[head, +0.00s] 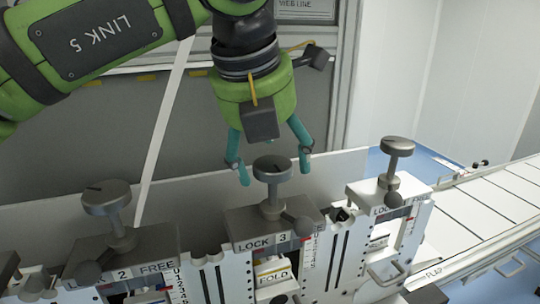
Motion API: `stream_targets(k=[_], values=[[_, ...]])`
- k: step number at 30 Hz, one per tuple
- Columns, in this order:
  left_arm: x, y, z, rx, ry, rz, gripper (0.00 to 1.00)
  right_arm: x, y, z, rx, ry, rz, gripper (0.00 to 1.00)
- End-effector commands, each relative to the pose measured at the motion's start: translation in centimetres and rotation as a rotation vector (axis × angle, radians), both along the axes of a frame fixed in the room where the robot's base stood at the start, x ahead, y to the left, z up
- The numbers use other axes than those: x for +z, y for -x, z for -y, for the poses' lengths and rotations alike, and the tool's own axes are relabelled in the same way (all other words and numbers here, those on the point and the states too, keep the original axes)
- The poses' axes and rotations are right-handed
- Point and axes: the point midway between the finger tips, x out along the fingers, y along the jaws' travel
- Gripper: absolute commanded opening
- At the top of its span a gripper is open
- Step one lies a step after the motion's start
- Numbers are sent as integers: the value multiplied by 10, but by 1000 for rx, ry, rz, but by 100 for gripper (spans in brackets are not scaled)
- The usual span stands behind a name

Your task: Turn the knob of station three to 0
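Station three (245,224) is a grey block on a white frame, marked "LOCK 3", with a "FOLD" label (273,275) below. Its knob (272,170) is a dark round grey disc on a short upright stem, with a small mark on its top. My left gripper (274,173) hangs over it from above, its two teal fingers spread apart. One finger shows on each side of the knob, with a gap visible between each finger and the disc. A scale with red marks (308,250) on the block's front is too small to read. My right gripper is not in view.
Station two, with its own knob (106,198), stands to the left. Another station with a knob (397,147) stands to the right. A small lever with a ball end (303,226) sticks out beside station three's knob. A pale conveyor (490,205) lies at the right.

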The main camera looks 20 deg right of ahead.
Motion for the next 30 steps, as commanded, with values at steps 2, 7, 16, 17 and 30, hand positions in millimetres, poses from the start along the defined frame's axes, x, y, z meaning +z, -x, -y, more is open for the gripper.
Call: stream_targets(k=[2,7,16,17,30], values=[[-2,1,0,-3,-4,-3,78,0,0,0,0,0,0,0],[-3,1,0,-4,-8,-5,78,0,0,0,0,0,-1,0],[30,11,-8,-2,-6,-3,78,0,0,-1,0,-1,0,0],[36,13,-10,-3,-6,-1,78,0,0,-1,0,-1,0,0],[104,34,-29,-2,-6,-4,78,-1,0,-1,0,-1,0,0]])
